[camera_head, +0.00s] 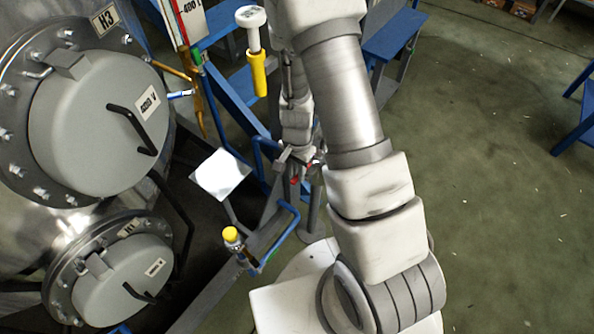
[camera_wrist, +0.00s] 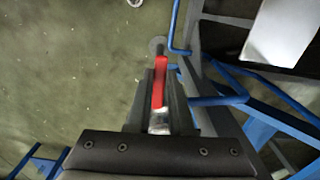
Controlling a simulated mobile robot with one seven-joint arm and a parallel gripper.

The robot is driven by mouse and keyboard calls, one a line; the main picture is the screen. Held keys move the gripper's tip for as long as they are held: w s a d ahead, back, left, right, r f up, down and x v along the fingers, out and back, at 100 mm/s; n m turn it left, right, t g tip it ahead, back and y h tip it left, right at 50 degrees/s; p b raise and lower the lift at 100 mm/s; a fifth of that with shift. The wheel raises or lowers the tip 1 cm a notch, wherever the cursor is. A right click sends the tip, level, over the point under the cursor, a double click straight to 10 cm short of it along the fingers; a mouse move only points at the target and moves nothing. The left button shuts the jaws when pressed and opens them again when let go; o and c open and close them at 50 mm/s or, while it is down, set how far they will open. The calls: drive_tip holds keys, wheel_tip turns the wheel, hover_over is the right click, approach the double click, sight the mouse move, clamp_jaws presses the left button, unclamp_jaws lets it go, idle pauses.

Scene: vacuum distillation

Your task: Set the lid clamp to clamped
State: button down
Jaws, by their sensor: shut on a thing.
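A red handle (camera_wrist: 160,82) shows between the two dark fingers of my gripper (camera_wrist: 161,78) in the wrist view, with a pale metal part (camera_wrist: 158,121) at its lower end. The fingers are closed on the red handle. In the head view my gripper (camera_head: 301,162) is small and partly hidden by my arm, with bits of red at it. I cannot tell for sure that the red handle belongs to the lid clamp. Two grey round lids, an upper (camera_head: 97,120) and a lower (camera_head: 125,280), close the steel vessel at the left. Each has a black handle.
Blue frame rails (camera_wrist: 215,100) and a white plate (camera_wrist: 281,32) lie right of my gripper in the wrist view. A yellow-capped fitting (camera_head: 231,235) stands below the white plate in the head view. Open green floor (camera_head: 490,170) lies at the right.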

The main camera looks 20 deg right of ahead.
drive_tip(key=s+d+n+b, duration=0.1)
drive_tip(key=d+n+b, duration=0.2)
drive_tip(key=n, duration=1.4)
drive_tip(key=shift+d, duration=1.85)
drive_tip(key=c, duration=0.8)
unclamp_jaws()
wheel_tip(320, 180, up, 18)
drive_tip(key=p, duration=0.4)
drive_tip(key=shift+f, duration=0.25)
